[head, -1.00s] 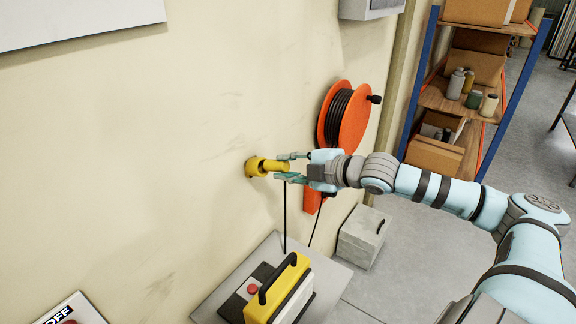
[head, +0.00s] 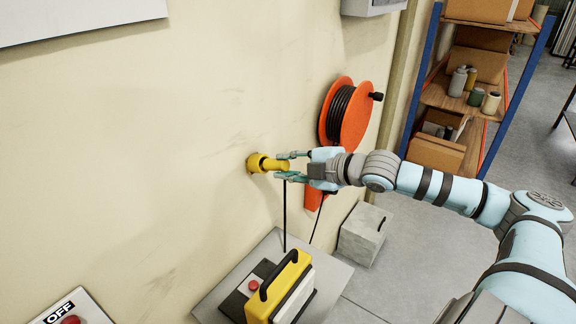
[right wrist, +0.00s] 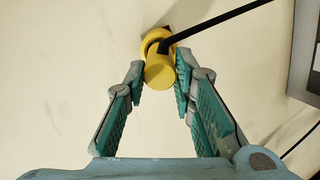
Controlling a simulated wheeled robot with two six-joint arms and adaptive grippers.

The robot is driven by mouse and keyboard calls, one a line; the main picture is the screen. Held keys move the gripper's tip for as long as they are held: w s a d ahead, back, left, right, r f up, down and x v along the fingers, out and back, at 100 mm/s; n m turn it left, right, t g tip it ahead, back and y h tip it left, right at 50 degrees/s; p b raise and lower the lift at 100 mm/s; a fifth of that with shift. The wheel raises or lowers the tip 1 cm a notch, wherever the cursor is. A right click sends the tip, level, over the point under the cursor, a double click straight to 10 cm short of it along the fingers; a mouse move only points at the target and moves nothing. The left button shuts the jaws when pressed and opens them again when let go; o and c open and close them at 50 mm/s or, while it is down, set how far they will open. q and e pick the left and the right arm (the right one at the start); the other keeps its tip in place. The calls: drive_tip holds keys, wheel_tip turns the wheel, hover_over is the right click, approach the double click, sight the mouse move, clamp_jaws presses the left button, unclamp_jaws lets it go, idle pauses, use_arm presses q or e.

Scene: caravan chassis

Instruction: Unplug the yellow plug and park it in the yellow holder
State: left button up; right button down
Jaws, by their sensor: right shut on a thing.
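The yellow plug (head: 282,164) sits in a round yellow wall fitting (head: 256,163), its body sticking out from the wall. A black cable (right wrist: 222,20) runs from the plug. In the right wrist view the plug (right wrist: 160,72) shows end-on between the fingertips, with the yellow ring behind it. My right gripper (head: 289,165) is shut on the plug, one finger on each side; it also shows in the right wrist view (right wrist: 160,82). I cannot make out a separate yellow holder. My left gripper is not in view.
An orange cable reel (head: 352,115) hangs on the wall just behind my right gripper. A shelf (head: 455,103) is at the right.

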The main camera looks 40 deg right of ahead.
drive_tip(key=shift+w, duration=0.1)
idle(0.6)
drive_tip(key=shift+w+d+f+b, duration=0.1)
drive_tip(key=shift+w+f+b, duration=0.1)
drive_tip(key=shift+b, duration=0.3)
drive_tip(key=shift+w+b, duration=0.15)
drive_tip(key=shift+b, duration=0.35)
drive_tip(key=shift+s+r+p, duration=0.15)
drive_tip(key=shift+s+p, duration=0.1)
drive_tip(key=shift+p, duration=0.2)
